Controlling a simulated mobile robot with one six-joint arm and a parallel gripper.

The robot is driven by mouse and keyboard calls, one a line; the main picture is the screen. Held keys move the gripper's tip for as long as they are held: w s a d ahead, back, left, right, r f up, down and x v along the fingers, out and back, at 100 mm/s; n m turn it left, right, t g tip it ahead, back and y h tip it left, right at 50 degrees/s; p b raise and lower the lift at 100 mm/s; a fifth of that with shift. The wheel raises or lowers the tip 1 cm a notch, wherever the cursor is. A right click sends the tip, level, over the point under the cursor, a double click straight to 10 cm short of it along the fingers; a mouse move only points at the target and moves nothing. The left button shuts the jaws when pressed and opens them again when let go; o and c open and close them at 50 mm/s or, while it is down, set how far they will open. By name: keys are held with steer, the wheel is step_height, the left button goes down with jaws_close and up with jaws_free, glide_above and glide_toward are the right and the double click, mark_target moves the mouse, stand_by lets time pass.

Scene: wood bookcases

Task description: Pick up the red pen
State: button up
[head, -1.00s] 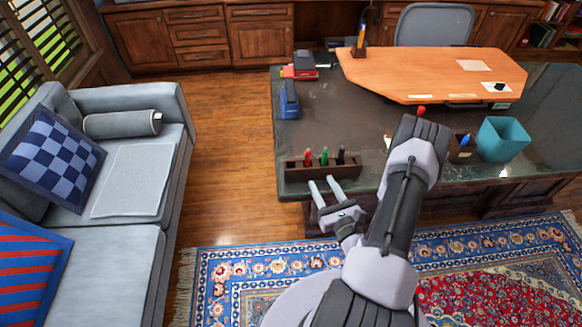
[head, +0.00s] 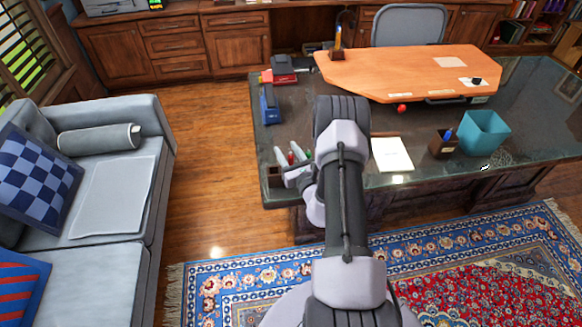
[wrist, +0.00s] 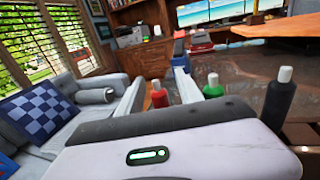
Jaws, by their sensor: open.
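The red pen (wrist: 158,97) stands upright, seen between my gripper's two fingers in the wrist view. In the head view the red pen (head: 291,158) shows as a small red bit between the pale fingertips. My gripper (head: 288,153) is open, with one finger on each side of the pen; I cannot tell whether either touches it. The green pen (wrist: 213,88) stands just right of the right finger, and the black pen (wrist: 279,98) is farther right.
A blue stapler (head: 269,104) and a red-and-black item (head: 282,70) lie farther back on the desk (head: 520,115). A white paper (head: 391,154), a pen cup (head: 442,144) and a teal bin (head: 484,134) are to the right. The grey sofa (head: 115,190) is left.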

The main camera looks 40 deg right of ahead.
jaws_close()
